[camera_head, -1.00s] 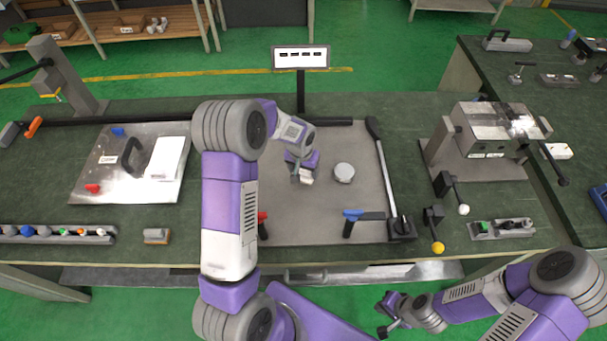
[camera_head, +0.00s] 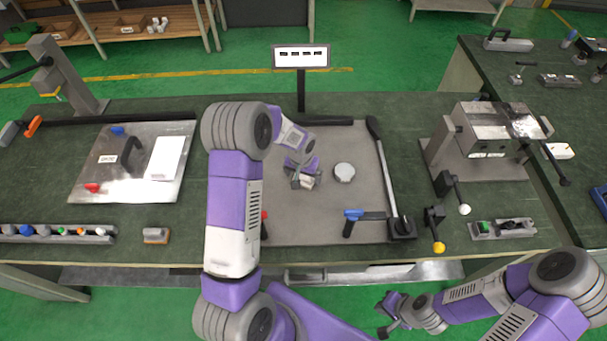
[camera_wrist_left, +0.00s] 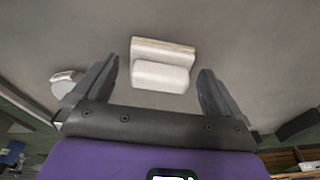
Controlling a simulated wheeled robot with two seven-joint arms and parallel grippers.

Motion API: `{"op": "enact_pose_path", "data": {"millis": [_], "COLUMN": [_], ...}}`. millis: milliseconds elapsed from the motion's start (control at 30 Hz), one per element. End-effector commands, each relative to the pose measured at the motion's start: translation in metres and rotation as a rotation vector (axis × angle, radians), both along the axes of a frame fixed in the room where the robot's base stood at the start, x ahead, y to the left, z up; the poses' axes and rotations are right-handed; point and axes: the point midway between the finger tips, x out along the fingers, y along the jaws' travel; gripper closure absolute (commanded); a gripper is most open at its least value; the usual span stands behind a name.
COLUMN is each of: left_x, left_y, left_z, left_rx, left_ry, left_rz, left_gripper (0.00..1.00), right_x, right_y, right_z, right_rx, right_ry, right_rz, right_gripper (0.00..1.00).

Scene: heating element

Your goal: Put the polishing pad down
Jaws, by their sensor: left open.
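The polishing pad (camera_wrist_left: 162,72), a pale block with a beige layer, lies on the grey plate (camera_head: 290,225). My left gripper (camera_wrist_left: 157,88) is open, its two fingers spread on either side of the pad with a visible gap to each. In the head view the left gripper (camera_head: 303,182) is low over the middle of the plate and partly hides the pad. My right gripper (camera_head: 388,318) is in front of the table's front edge, small in view; I cannot tell its finger state.
A round white disc (camera_head: 344,172) sits just right of the pad. A blue-handled clamp (camera_head: 356,215) and a long-handled lever (camera_head: 385,170) stand on the plate's right side. A metal panel (camera_head: 132,190) lies left. A sign on a post (camera_head: 300,57) stands behind.

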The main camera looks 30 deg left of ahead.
Motion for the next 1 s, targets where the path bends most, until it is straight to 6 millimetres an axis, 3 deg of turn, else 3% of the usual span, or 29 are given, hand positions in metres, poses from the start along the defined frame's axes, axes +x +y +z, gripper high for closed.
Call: {"op": "enact_pose_path", "data": {"millis": [167, 500, 700, 1000], "left_x": [0.0, -0.01, -0.015, -0.018], "left_y": [0.0, -0.002, -0.003, -0.003], "left_z": [0.008, 0.078, 0.11, 0.122], "left_rx": [0.0, 0.0, -0.001, 0.0], "left_ry": [-0.002, -0.006, -0.002, 0.001], "left_rz": [0.0, 0.0, 0.0, -0.001], "left_gripper": [0.01, 0.01, 0.01, 0.01], "right_x": [0.0, 0.0, 0.0, 0.0], "right_y": [0.0, 0.0, 0.0, 0.0], "right_z": [0.005, 0.008, 0.01, 0.01], "right_rx": [0.0, 0.0, 0.0, 0.0], "right_ry": [0.0, 0.0, 0.0, 0.0], "right_rz": [0.0, 0.0, 0.0, 0.0], "right_gripper": [1.0, 1.0, 1.0, 1.0]}}
